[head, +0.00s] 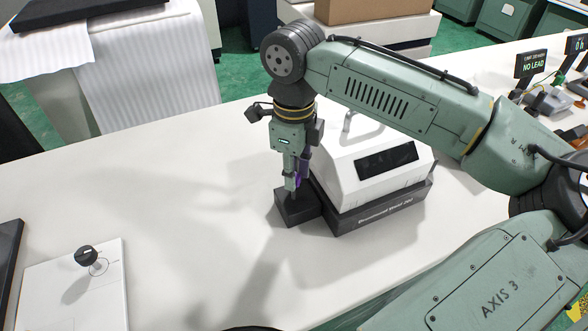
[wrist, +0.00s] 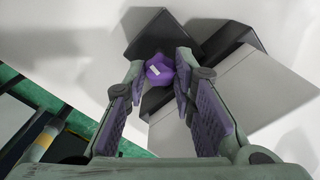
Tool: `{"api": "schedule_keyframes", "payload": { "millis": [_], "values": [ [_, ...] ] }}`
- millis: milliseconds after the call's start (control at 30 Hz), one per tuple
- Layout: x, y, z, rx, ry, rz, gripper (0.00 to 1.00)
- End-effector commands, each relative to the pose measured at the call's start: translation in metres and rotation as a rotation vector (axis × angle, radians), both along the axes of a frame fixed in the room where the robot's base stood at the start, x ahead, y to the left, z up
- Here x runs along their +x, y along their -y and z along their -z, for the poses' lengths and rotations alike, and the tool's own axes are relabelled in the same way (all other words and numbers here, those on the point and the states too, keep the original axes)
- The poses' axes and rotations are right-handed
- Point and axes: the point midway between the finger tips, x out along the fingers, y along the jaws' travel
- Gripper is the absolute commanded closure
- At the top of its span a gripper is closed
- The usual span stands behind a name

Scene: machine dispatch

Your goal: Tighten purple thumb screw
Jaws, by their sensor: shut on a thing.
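The purple thumb screw (wrist: 158,70) sits on the dark block at the side of the white machine (head: 365,155). In the wrist view it shows between my fingertips with a small pale mark on it. My gripper (wrist: 160,66) points down over the dark block and is shut on the screw. In the head view my gripper (head: 297,182) stands at the machine's left side, and it hides most of the screw. The dark block (head: 300,211) joins the machine's dark base (head: 385,207), which carries small white lettering.
A white plate (head: 90,295) with a black knob (head: 86,256) lies at the front left. A dark sign reading NO LEAD (head: 532,65) and several small items stand at the back right.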

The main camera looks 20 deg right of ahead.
Motion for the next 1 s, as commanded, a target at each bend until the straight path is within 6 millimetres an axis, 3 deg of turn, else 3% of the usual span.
{"api": "schedule_keyframes", "payload": {
  "millis": [700,733,1000],
  "values": [
    [0.0016,0.0004,-0.0015,0.000,0.006,0.055,1.00],
    [0.0016,0.0004,-0.0015,0.000,0.006,0.055,0.75],
    [0.0008,0.0002,-0.0008,0.000,0.003,0.054,0.57]
  ]
}}
